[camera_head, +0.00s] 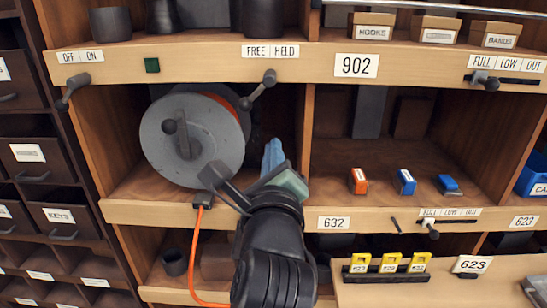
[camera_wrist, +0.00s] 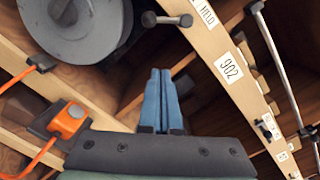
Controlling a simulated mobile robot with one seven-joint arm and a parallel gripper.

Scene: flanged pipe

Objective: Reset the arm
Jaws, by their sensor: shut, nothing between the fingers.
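My gripper (camera_head: 272,150) is in the middle of the head view, its blue fingers pointing into the shelf bay just right of the grey cable reel (camera_head: 192,140). In the wrist view my gripper's two blue fingers (camera_wrist: 163,92) lie side by side, shut, with nothing seen between them. The reel (camera_wrist: 75,28) is at the upper left there. My dark arm comes up from the bottom of the head view and hides part of the shelf edge.
The FREE/HELD lever (camera_head: 258,90) hangs above my gripper. An orange cable (camera_head: 195,255) with a plug drops from the shelf edge left of my wrist. Orange and blue small blocks (camera_head: 405,182) stand in the right bay. Yellow tags (camera_head: 389,262) sit lower right.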

